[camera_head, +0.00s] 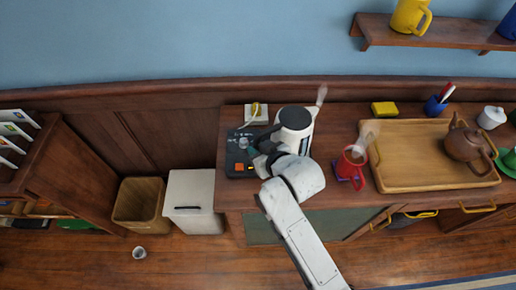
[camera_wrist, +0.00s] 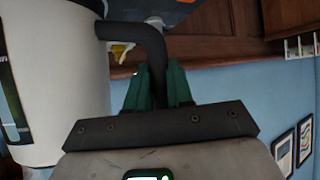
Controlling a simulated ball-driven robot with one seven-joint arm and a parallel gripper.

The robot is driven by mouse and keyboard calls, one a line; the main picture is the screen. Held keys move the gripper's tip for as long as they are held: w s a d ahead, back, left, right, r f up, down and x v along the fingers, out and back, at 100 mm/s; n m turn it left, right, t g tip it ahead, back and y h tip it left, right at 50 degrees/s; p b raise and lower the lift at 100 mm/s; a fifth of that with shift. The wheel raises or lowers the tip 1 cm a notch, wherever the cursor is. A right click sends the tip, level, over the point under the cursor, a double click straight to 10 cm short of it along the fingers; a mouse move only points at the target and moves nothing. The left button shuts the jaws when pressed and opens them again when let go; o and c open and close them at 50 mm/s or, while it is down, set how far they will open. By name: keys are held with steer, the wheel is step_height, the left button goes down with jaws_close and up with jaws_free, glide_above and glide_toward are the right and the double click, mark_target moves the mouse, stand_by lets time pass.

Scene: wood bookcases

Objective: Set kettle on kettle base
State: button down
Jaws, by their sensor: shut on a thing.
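The kettle (camera_head: 294,130) is white with a dark lid and stands out over the left part of the wooden counter. Its white body (camera_wrist: 58,80) fills the left of the wrist view. My gripper (camera_head: 260,151) is at the kettle's left side. In the wrist view its green fingers (camera_wrist: 154,88) are shut on the dark kettle handle (camera_wrist: 146,38). A dark flat unit (camera_head: 232,158) with an orange square lies just left of the kettle. I cannot tell whether it is the kettle base. The kettle's underside is hidden, so I cannot tell whether it touches anything.
A red mug (camera_head: 347,168) on a purple coaster stands right of the kettle. A wooden tray (camera_head: 405,150) holds a brown teapot (camera_head: 462,145). A white plate with a yellow cord (camera_head: 256,113) is behind the unit. A yellow sponge (camera_head: 384,108) lies at the back.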

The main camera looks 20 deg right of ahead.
steer(key=shift+f+b, duration=0.3)
steer(key=shift+f, duration=0.1)
stand_by(0.3)
steer(key=c, duration=1.3)
jaws_free()
steer(key=shift+f, duration=0.1)
steer(key=shift+p+v, duration=1.7)
steer(key=shift+v, duration=3.85)
